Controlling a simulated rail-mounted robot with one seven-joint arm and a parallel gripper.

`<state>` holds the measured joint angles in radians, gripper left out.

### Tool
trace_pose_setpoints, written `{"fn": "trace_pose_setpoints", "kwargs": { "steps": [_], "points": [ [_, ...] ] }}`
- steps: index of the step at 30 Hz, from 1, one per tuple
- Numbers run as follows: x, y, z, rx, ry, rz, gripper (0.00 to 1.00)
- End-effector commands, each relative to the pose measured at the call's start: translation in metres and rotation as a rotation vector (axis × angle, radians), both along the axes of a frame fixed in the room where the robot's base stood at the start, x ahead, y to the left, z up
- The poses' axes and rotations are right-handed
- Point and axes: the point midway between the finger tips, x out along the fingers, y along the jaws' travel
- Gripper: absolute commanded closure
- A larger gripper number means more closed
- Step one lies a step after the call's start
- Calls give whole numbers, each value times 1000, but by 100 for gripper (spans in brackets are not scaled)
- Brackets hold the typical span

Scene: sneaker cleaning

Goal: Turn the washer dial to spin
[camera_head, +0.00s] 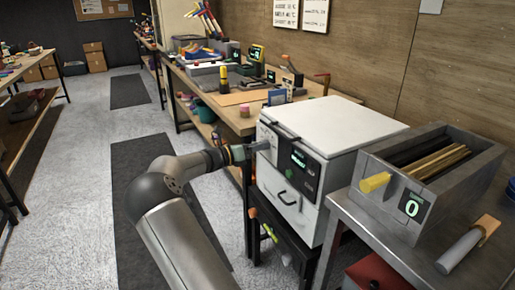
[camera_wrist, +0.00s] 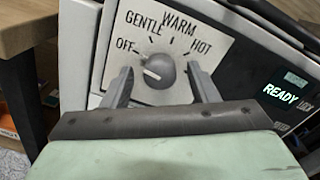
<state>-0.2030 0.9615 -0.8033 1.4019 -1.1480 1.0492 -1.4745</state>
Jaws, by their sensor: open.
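The washer (camera_head: 335,125) is a white box with a dark front panel at the right of the table. Its dial (camera_wrist: 159,72) is a round grey knob on a pale plate marked OFF, GENTLE, WARM and HOT. No spin label shows. A white mark on the knob points left, near the OFF side; its exact setting is hard to tell. My gripper (camera_wrist: 160,68) is open, with one finger on each side of the knob and a gap to it. In the head view my gripper (camera_head: 253,149) is at the panel's left part and hides the dial.
A display (camera_wrist: 281,94) reads READY right of the dial plate. A grey bin (camera_head: 430,170) with a yellow handle and a 0 display stands on a metal bench to the right. A wooden workbench (camera_head: 245,122) with shoes and tools is behind.

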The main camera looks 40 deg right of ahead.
Motion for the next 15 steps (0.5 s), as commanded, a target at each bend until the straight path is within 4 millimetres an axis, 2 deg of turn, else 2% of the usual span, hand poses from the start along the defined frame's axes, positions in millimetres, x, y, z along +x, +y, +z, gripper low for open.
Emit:
{"fn": "trace_pose_setpoints", "kwargs": {
  "steps": [5,6,9,11,15],
  "points": [
    [0,0,0,0,0,0,46],
    [0,0,0,0,0,0,49],
    [0,0,0,0,0,0,77],
    [0,0,0,0,0,0,91],
    [0,0,0,0,-1,0,91]
  ]
}}
